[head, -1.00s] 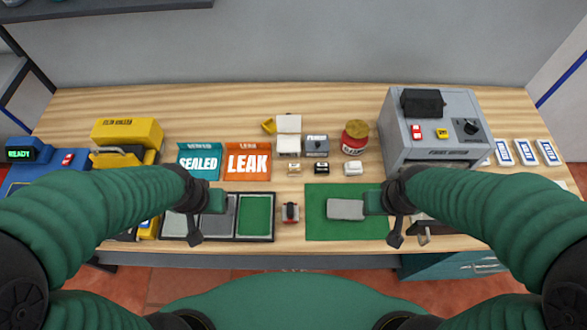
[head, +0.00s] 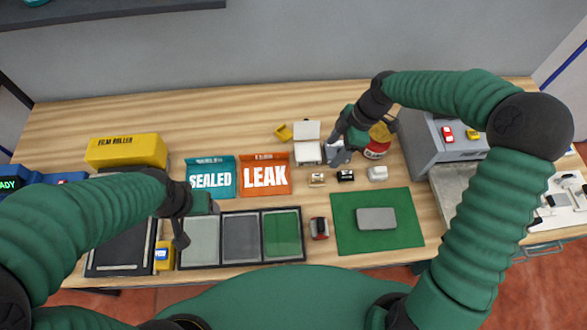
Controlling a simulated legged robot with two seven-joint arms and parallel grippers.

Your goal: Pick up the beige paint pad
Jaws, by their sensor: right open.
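The small beige paint pad (head: 317,180) lies on the wooden table, left of a black pad (head: 346,175) and a white pad (head: 377,173). My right gripper (head: 339,155) points down over the small grey box behind the pads. It is open, with nothing seen between its fingers, and it is apart from the beige pad, behind it and slightly right. My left gripper (head: 181,238) hangs over the left end of the tray with panels. Its fingers are seen nearly edge-on, so its opening cannot be told.
A red jar (head: 378,147) stands right of my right gripper, partly hidden by it. A white open-lidded box (head: 307,153) stands left. A green mat (head: 400,232) bears a grey block (head: 376,218). Bare wood lies around the pads.

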